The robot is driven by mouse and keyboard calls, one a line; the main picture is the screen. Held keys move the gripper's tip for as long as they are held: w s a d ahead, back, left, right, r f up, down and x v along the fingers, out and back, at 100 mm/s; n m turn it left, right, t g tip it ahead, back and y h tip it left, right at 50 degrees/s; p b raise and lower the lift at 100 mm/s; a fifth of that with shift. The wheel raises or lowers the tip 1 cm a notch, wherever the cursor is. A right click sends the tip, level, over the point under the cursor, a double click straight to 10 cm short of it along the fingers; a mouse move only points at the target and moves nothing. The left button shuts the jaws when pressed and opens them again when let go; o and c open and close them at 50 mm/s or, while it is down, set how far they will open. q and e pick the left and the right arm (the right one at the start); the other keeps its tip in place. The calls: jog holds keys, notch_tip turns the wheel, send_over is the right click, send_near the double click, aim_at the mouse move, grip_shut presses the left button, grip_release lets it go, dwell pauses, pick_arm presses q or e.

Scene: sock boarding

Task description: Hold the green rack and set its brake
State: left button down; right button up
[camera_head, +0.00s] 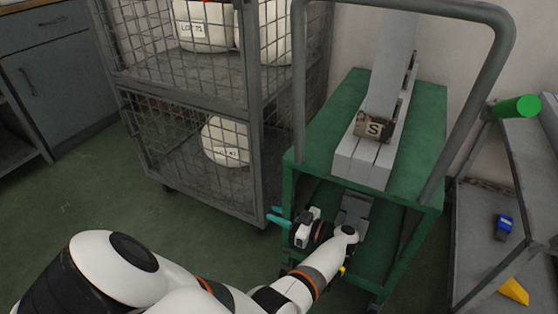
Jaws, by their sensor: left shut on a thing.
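The green rack (345,110) stands right of centre, with a green frame, a grey tubular handle (400,5) and a lower shelf. My left arm reaches in from the bottom left. My left gripper (279,217), with teal fingertips, is shut on the rack's front left green post, below the top deck. The arm covers part of the lower shelf. A wheel (375,306) shows at the rack's front bottom corner. I cannot make out the brake. A small yellow bit (342,269) shows beside my arm; I cannot tell what it is. My right gripper is out of view.
Grey boards with an "S" block (374,127) lie on the rack. A grey mesh cage cart (190,90) holding white bags stands close on the left. A grey shelf cart (515,190) with a green cylinder (517,107) stands on the right. Green floor is clear at left.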

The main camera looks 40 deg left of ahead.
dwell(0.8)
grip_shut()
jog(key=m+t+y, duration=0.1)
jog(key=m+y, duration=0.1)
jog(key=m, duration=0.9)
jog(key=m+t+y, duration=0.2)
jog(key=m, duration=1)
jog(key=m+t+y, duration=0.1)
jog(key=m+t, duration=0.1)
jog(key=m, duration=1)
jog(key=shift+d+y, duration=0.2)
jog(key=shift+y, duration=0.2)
